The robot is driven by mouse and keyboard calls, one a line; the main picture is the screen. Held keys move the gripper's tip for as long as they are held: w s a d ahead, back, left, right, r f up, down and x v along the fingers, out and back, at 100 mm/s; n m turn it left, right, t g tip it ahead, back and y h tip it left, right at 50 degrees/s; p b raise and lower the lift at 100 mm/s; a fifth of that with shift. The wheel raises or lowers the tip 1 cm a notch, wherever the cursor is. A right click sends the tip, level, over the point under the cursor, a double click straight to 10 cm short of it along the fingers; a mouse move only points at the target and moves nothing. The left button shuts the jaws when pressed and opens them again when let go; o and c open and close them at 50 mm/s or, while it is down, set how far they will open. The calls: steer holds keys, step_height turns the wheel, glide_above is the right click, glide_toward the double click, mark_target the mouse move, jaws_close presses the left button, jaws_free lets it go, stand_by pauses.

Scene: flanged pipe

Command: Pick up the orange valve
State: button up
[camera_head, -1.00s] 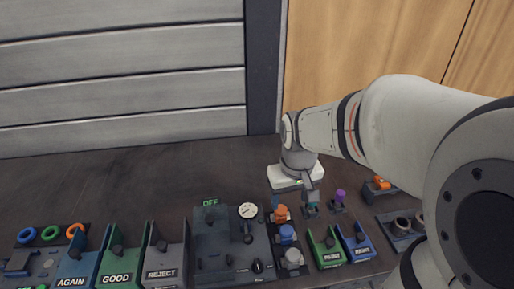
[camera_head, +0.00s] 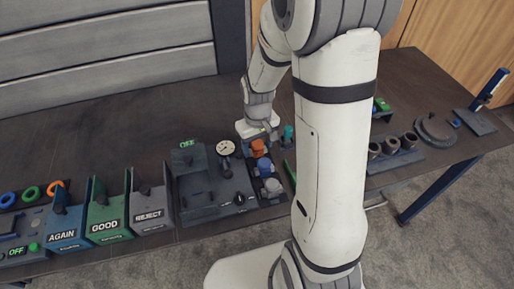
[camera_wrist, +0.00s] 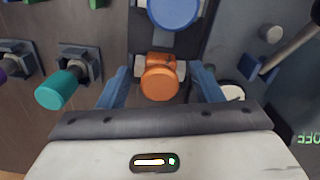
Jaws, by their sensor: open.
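The orange valve (camera_wrist: 160,84) sits in its holder in the wrist view, with its round orange cap facing the camera. In the head view the orange valve (camera_head: 259,147) is at the back of a short row, with the blue valve (camera_head: 265,168) and a grey one (camera_head: 272,187) in front of it. My gripper (camera_wrist: 163,88) is open, with one blue finger on each side of the orange valve. A gap shows on both sides, and I cannot tell how far down the fingertips reach. In the head view the fingers are mostly hidden beneath my wrist.
A teal-capped part (camera_wrist: 62,90) stands to the left in the wrist view. A gauge (camera_head: 225,148) and the grey box (camera_head: 205,190) are beside the valve row. The AGAIN (camera_head: 67,222), GOOD (camera_head: 105,212) and REJECT (camera_head: 150,203) bins are further left. The table's back left is clear.

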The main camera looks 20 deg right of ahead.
steer(key=shift+f, duration=0.35)
steer(key=shift+c, duration=0.2)
steer(key=c, duration=0.7)
step_height(320, 180, up, 12)
steer(key=shift+f+p, duration=0.15)
steer(key=shift+p, duration=0.45)
steer(key=shift+c, duration=0.2)
step_height(320, 180, up, 5)
steer(key=p, duration=0.4)
glide_above(258, 144)
steer(key=shift+f, duration=0.15)
